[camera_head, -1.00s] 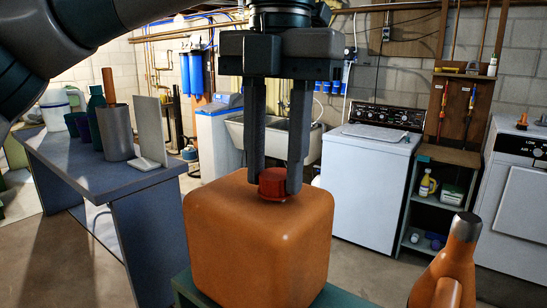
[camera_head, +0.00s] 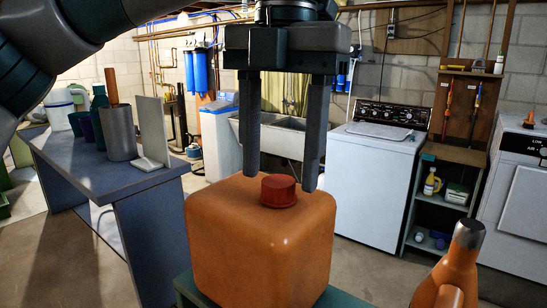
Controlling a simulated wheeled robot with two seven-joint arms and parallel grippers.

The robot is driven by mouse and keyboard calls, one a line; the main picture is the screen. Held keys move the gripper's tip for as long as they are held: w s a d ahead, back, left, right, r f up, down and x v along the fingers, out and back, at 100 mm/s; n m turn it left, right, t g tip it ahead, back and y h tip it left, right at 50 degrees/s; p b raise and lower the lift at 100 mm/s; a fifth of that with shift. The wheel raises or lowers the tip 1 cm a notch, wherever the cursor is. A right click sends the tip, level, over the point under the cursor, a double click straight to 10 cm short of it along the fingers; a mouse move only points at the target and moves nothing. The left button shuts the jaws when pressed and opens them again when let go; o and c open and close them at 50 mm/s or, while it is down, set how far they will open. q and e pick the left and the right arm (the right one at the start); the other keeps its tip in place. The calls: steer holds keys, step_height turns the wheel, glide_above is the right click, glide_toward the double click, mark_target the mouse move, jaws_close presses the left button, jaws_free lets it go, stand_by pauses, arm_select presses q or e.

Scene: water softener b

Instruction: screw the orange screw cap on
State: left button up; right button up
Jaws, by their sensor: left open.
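The screw cap (camera_head: 279,190), red-orange and ribbed, sits upright on top of the large orange container (camera_head: 255,255). How tightly it is seated cannot be told. My left gripper (camera_head: 281,180) comes down from above. Its two dark fingers are spread apart, one on each side of the cap, with visible gaps between them and the cap. It holds nothing. My right gripper is not in view.
The container stands on a green support (camera_head: 340,298). A blue-grey bench (camera_head: 90,175) with pots and a metal cylinder (camera_head: 118,135) is at left. An orange piece with a grey end (camera_head: 460,255) rises at lower right. A white washer (camera_head: 365,185) stands behind.

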arm_select(q)
steer(key=r+p, duration=0.1)
steer(key=r, duration=0.1)
steer(key=r+p, duration=0.2)
steer(key=shift+s+a+r, duration=0.15)
steer(key=shift+a+r, duration=0.05)
steer(key=shift+r, duration=0.4)
steer(key=shift+d+r+p, duration=0.15)
steer(key=shift+r+p, duration=0.1)
steer(key=shift+p, duration=0.15)
stand_by(0.4)
